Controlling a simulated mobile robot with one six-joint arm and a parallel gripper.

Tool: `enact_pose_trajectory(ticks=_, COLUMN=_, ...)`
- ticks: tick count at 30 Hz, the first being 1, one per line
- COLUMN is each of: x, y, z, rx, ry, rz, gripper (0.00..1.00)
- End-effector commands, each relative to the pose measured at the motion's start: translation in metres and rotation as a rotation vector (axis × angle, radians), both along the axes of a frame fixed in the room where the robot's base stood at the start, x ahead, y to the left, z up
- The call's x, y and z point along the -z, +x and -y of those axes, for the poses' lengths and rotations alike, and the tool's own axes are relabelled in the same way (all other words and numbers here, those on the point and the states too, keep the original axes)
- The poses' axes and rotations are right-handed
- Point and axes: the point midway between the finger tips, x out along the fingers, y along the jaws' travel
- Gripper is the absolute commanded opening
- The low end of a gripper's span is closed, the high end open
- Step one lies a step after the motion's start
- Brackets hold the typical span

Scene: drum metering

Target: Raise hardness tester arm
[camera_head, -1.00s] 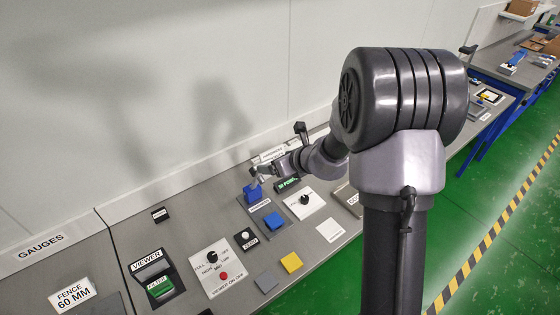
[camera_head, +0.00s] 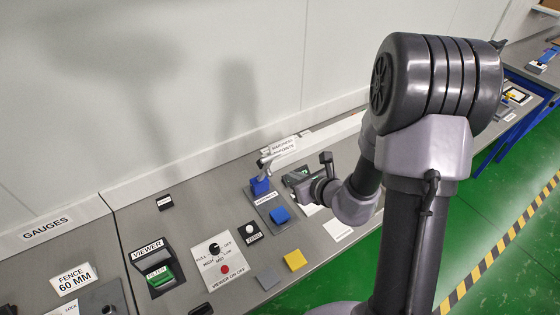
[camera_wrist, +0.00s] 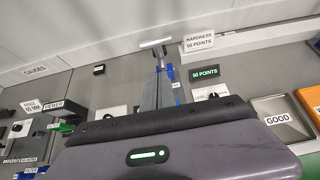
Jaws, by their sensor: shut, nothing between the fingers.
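The hardness tester (camera_head: 260,186) is a small blue device on a grey plate with a blue pad (camera_head: 280,214). Its grey arm (camera_head: 265,164) stands up above the blue body and ends in a pale crossbar. In the wrist view the crossbar (camera_wrist: 155,43) shows level at the top of the arm, with blue parts below. My gripper (camera_head: 292,180) is shut and empty, just right of the tester and apparently clear of its arm. In the wrist view the gripper body hides the near bench and part of the tester's base.
A green-lit "50 POINTS" display (camera_wrist: 205,73) is right of the tester. A "HARDNESS 50 POINTS" sign (camera_head: 283,146) stands behind. The zero button (camera_head: 250,231), viewer (camera_head: 153,266), viewer switch panel (camera_head: 220,261) and yellow block (camera_head: 295,260) lie left and in front.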

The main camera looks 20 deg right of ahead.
Motion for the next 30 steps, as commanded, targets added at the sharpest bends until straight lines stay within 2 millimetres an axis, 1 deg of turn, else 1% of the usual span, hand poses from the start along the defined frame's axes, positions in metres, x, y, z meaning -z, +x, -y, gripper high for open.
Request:
enact_pose_trajectory(ticks=3, x=0.016, y=0.021, z=-0.007, rx=-0.002, ry=0.0, rz=-0.002, gripper=0.0)
enact_pose_trajectory(ticks=8, x=0.033, y=0.048, z=-0.016, rx=-0.002, ry=0.0, rz=-0.001, gripper=0.0)
enact_pose_trajectory(ticks=9, x=0.028, y=0.056, z=-0.018, rx=-0.002, ry=-0.001, rz=0.001, gripper=0.0)
enact_pose_trajectory(ticks=13, x=0.023, y=0.073, z=-0.024, rx=-0.002, ry=-0.001, rz=0.001, gripper=0.0)
enact_pose_trajectory(ticks=18, x=0.022, y=0.083, z=-0.026, rx=0.0, ry=0.0, rz=0.0, gripper=0.0)
enact_pose_trajectory(ticks=27, x=0.022, y=0.083, z=-0.027, rx=0.0, ry=0.0, rz=-0.001, gripper=0.0)
enact_pose_trajectory(ticks=30, x=0.019, y=0.088, z=-0.028, rx=-0.002, ry=-0.001, rz=0.0, gripper=0.0)
